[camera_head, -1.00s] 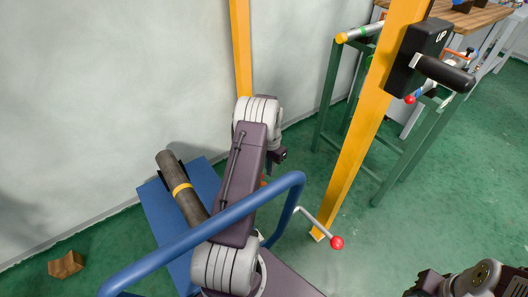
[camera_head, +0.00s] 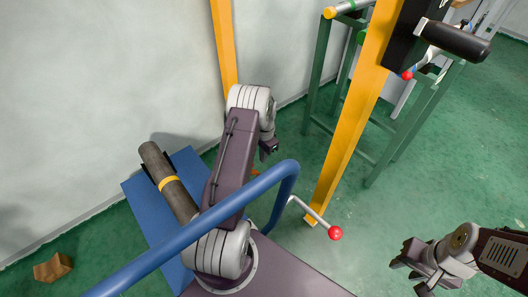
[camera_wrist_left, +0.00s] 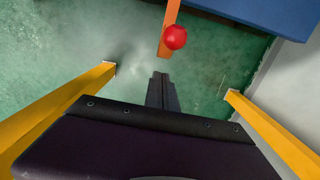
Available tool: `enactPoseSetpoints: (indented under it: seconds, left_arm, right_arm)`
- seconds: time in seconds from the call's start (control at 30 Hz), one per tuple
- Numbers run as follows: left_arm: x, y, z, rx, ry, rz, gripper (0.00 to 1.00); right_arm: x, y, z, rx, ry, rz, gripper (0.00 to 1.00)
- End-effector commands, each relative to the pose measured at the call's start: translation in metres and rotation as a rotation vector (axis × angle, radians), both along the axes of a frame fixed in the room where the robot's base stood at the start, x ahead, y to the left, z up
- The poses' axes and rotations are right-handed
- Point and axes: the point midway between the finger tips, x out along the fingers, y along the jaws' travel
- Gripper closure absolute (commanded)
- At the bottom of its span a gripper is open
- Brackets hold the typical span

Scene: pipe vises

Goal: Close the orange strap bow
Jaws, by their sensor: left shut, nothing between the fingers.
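An orange bar (camera_wrist_left: 165,42), which looks like part of the orange strap bow, shows at the top of the left wrist view; the rest of it is out of frame. In the head view only a small orange bit shows beside my left arm, which hides most of that area. My left gripper (camera_wrist_left: 162,78) is shut and empty, with its tips pointing toward the bar and apart from it. It also shows small and dark in the head view (camera_head: 270,146). My right gripper (camera_head: 408,266) is at the lower right, far from the bow; its finger gap is unclear.
A large blue tube bow (camera_head: 190,232) crosses in front of my left arm. A crank with a red ball (camera_head: 335,233) juts out beside it. A dark pipe with a yellow band (camera_head: 168,181) lies over a blue surface. Yellow posts (camera_head: 352,125) and a green stand (camera_head: 405,130) stand behind.

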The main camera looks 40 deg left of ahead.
Motion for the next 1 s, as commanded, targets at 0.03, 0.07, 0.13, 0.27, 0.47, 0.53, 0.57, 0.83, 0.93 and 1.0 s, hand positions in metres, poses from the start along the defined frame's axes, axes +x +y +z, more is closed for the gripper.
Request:
enactPoseSetpoints:
  seconds: [0.03, 0.07, 0.13, 0.27, 0.47, 0.53, 0.57, 0.83, 0.93, 1.0]
  left_arm:
    - [-0.008, 0.005, 0.006, 0.002, -0.003, 0.004, 1.00]
    - [-0.013, 0.006, 0.008, 0.002, -0.003, 0.004, 1.00]
    - [-0.021, 0.007, 0.012, 0.002, -0.002, 0.004, 1.00]
    - [-0.030, 0.010, 0.017, 0.001, -0.003, 0.002, 1.00]
    - [-0.033, 0.010, 0.019, 0.001, -0.001, 0.001, 1.00]
    - [-0.033, 0.010, 0.019, 0.001, -0.001, 0.002, 1.00]
    - [-0.033, 0.010, 0.019, 0.001, -0.001, 0.002, 1.00]
    - [-0.039, 0.014, 0.025, -0.007, -0.028, 0.004, 1.00]
    - [-0.046, 0.018, 0.033, -0.019, -0.069, 0.008, 1.00]
    - [-0.054, 0.023, 0.039, -0.029, -0.108, 0.010, 1.00]
  right_arm:
    - [0.000, 0.000, -0.004, 0.000, 0.000, 0.000, 0.64]
    - [0.000, 0.000, -0.005, 0.000, 0.000, 0.000, 0.64]
    - [0.000, 0.000, -0.008, 0.000, 0.000, 0.000, 0.64]
    - [0.000, 0.000, -0.010, 0.000, 0.000, 0.000, 0.64]
    - [0.000, 0.000, -0.010, 0.000, 0.000, 0.000, 0.64]
    - [0.000, 0.000, -0.010, 0.000, 0.000, 0.000, 0.64]
    - [0.000, 0.000, -0.010, 0.000, 0.000, 0.000, 0.64]
    - [0.000, 0.000, -0.010, 0.000, 0.000, 0.000, 0.64]
    - [0.000, 0.000, -0.011, 0.000, 0.000, 0.000, 0.64]
    - [0.000, 0.000, -0.013, 0.000, 0.000, 0.000, 0.64]
